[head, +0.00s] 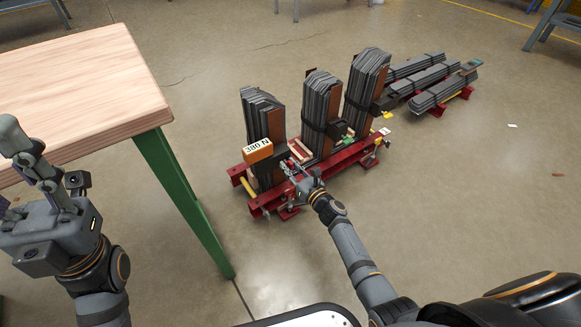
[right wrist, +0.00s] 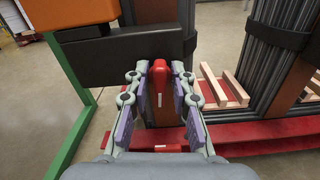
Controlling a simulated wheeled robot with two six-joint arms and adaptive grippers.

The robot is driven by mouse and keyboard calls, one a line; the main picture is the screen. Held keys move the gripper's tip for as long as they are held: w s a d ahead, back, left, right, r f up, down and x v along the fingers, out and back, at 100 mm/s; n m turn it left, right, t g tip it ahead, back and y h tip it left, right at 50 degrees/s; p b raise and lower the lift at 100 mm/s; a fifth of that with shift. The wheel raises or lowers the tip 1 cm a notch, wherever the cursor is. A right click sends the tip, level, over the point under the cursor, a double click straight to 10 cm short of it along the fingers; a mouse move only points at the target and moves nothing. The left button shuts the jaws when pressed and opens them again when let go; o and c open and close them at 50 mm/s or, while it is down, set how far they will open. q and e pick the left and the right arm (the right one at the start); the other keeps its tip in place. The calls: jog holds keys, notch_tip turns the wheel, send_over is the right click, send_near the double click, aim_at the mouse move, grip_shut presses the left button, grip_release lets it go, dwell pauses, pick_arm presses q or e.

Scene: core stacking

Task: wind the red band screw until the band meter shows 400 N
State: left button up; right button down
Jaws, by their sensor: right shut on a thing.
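The band meter (head: 257,150) is an orange box on the nearest stack of dark core sheets (head: 262,112); its display reads 380 N. It shows as an orange corner in the right wrist view (right wrist: 70,13), beside a black block (right wrist: 120,55). The red band screw (right wrist: 159,82) sticks out in front of this block. My right gripper (head: 298,171) is shut on the screw, with one finger on each side in the right wrist view (right wrist: 159,90). My left gripper (head: 14,175) is open and empty by the table, partly out of frame.
The stacks stand on a red frame (head: 330,158) on the floor, with two more upright stacks (head: 319,105) behind the first. A wooden table (head: 90,80) with green legs is at left. Flat sheet bundles (head: 440,90) lie beyond.

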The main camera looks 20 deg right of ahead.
jog(key=shift+f, duration=0.1)
jog(key=shift+m+p, duration=0.3)
jog(key=shift+m, duration=0.1)
jog(key=m+p, duration=0.1)
jog(key=m, duration=0.1)
jog(key=shift+m, duration=0.8)
